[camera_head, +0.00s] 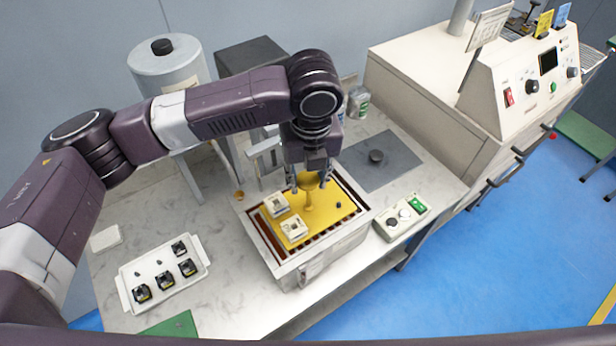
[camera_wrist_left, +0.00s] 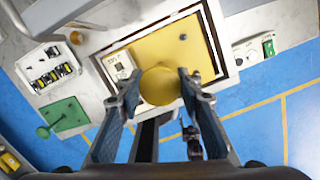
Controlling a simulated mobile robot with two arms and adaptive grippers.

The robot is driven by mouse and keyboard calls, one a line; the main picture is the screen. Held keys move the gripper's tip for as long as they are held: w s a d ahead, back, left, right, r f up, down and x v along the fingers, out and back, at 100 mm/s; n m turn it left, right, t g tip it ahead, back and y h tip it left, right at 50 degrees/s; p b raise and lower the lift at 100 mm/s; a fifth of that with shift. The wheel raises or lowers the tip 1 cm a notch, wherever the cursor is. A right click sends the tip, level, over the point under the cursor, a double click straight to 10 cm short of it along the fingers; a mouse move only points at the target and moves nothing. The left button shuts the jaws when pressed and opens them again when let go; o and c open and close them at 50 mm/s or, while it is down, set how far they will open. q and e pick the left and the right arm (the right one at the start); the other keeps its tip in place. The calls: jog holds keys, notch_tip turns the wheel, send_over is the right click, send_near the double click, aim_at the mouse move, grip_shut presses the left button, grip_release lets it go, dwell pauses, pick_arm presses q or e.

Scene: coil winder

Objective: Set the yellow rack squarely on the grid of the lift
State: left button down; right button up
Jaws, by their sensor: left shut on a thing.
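The yellow rack (camera_head: 327,208) is a flat plate with an upright post and a round knob (camera_wrist_left: 160,86) on top. It lies within the open top of the lift (camera_head: 290,262), over the dark slatted grid (camera_head: 310,243). Grid slats show along its front edge; I cannot tell whether it touches them. Two pale square parts (camera_head: 293,228) sit on the rack's left side, and a small dark peg (camera_head: 339,205) is at its right. My left gripper (camera_head: 309,182) points down from above, its fingers shut around the knob. My right gripper is not in view.
A control box (camera_head: 402,217) with a green switch stands right of the lift. A white tray (camera_head: 163,275) with several black parts lies at the left. A grey mat (camera_head: 380,161) with a dark knob lies behind. A large beige machine (camera_head: 440,75) stands at the right.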

pick_arm(q)
jog(key=shift+f, duration=0.8)
jog(key=c, duration=1.3)
grip_release()
jog(key=shift+o, duration=0.2)
jog(key=r, duration=0.4)
jog(key=s+r, duration=0.1)
jog(key=r, duration=0.7)
jog(key=shift+s+d, duration=0.15)
jog(key=shift+s, duration=0.05)
jog(key=shift+s+f, duration=0.1)
jog(key=shift+f, duration=0.05)
